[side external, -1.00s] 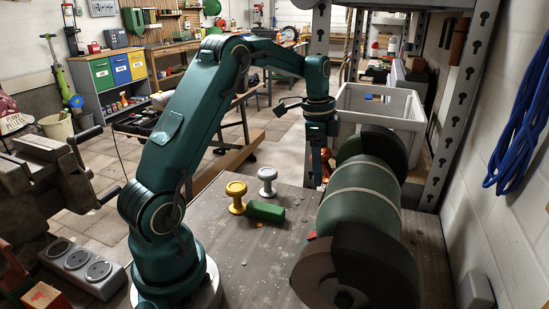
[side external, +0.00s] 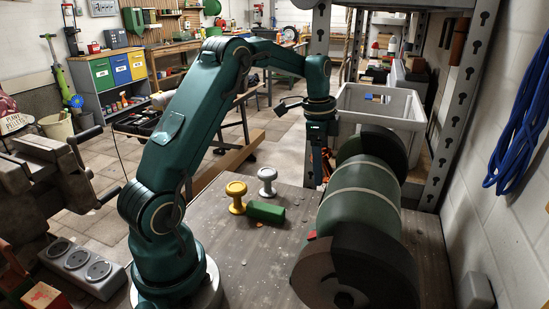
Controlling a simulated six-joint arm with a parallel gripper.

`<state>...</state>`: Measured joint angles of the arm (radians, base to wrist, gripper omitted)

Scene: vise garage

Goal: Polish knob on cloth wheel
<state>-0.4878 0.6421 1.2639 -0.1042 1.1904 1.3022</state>
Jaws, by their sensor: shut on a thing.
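My gripper (side external: 322,170) points down at the far end of the bench, to the left of the polishing machine (side external: 360,195). It is shut on a small copper-orange knob (side external: 328,160), mostly hidden by the fingers. The machine has a green drum body, a dark wheel (side external: 378,148) at its far end and a large dark wheel or guard (side external: 375,270) at its near end. I cannot clearly tell the cloth face or whether the knob touches it. A brass knob (side external: 236,196) and a silver knob (side external: 267,180) stand upright on the bench.
A green block (side external: 266,212) lies beside the knobs on the wooden bench (side external: 262,265). A white crate (side external: 385,105) and a metal shelf post (side external: 462,110) stand behind the machine. The bench's front middle is clear.

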